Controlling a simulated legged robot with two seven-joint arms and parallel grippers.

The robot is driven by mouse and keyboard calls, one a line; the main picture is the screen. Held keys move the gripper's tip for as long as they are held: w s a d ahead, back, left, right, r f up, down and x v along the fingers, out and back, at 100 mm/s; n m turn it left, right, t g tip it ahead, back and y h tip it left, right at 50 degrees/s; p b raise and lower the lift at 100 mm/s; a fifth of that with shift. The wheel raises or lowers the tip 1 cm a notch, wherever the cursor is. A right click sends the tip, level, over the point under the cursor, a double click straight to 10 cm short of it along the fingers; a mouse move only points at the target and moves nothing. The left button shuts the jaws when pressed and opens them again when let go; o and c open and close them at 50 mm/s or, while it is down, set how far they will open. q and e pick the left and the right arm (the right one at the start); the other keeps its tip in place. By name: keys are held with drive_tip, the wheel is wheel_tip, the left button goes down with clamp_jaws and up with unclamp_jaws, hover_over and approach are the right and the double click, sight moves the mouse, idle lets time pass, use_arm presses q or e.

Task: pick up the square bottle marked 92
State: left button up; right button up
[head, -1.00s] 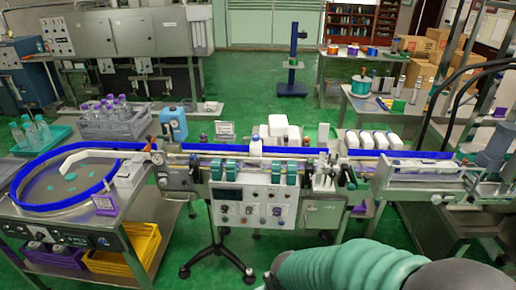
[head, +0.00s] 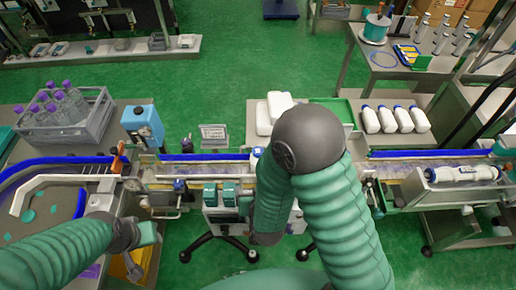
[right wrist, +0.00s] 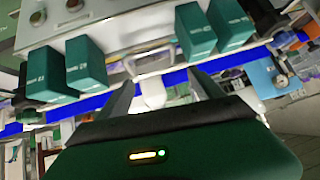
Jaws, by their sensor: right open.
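One white bottle (head: 255,156) stands on the conveyor, partly hidden behind my right arm. Several white bottles with dark caps (head: 387,119) lie in a row on the bench at right. No number 92 is legible on any of them. My right gripper (right wrist: 161,80) is open in the right wrist view, and a blurred white object (right wrist: 153,92) shows between and beyond its fingers; I cannot tell whether it is the conveyor bottle. In the head view my right arm covers the conveyor's middle. My left gripper (head: 149,233) is at lower left, its jaws unclear.
Teal blocks (head: 229,194) sit on the machine front, also large in the right wrist view (right wrist: 87,64). A blue container (head: 141,126) and a grey crate of purple-capped bottles (head: 75,118) stand at left. A white cylinder (head: 463,173) lies on the right machine.

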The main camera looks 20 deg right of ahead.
wheel_tip(320, 180, up, 4)
drive_tip(key=s+d+t+h+p, duration=0.1)
drive_tip(key=s+t+h+p, duration=0.1)
drive_tip(key=t+h, duration=0.1)
drive_tip(key=b+x, duration=1.6)
drive_tip(key=b, duration=0.1)
drive_tip(key=shift+f, duration=0.25)
drive_tip(key=shift+w+d, duration=0.1)
drive_tip(key=shift+w, duration=0.05)
drive_tip(key=shift+r, duration=0.1)
drive_tip(key=shift+c, duration=1.1)
use_arm(q)
drive_tip(key=s+x, duration=0.3)
drive_tip(key=x, duration=1)
drive_tip(key=shift+s+f, duration=0.15)
drive_tip(key=shift+f, duration=0.25)
use_arm(e)
clamp_jaws()
